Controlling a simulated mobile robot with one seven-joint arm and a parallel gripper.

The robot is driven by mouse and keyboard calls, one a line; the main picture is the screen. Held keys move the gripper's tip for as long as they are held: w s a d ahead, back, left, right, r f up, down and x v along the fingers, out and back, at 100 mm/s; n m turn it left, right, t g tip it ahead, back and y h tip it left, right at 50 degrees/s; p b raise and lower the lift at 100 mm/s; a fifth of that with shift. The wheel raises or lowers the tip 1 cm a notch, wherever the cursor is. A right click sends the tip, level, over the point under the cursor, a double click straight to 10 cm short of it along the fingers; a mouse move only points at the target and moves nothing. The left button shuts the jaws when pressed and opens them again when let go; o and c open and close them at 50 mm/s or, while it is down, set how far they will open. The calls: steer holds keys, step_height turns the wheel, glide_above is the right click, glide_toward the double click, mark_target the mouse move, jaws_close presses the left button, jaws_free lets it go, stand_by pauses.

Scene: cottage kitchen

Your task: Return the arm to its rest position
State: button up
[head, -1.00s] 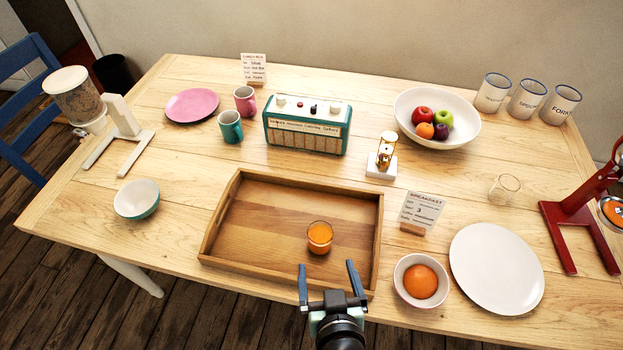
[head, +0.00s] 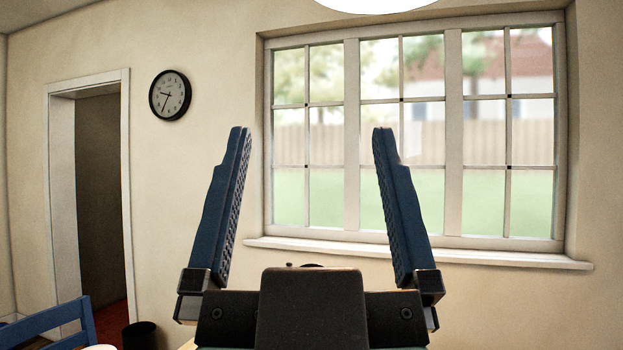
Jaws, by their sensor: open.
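My gripper (head: 308,150) is raised in front of the head camera, its two blue fingers pointing up. The fingers are wide apart with nothing between them. The wall and the window (head: 405,130) show behind it. The table top and the things on it are almost wholly out of view now; only a sliver at the bottom edge shows.
A doorway (head: 100,190) is at the left, with a round black clock (head: 170,95) beside it. A blue chair (head: 60,325) and a dark bin (head: 140,336) are at the lower left. A white lamp (head: 375,4) shows at the top edge.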

step_height(320, 180, up, 5)
steer(key=p, duration=0.4)
steer(key=shift+f+p, duration=0.15)
steer(key=shift+p, duration=0.2)
stand_by(0.6)
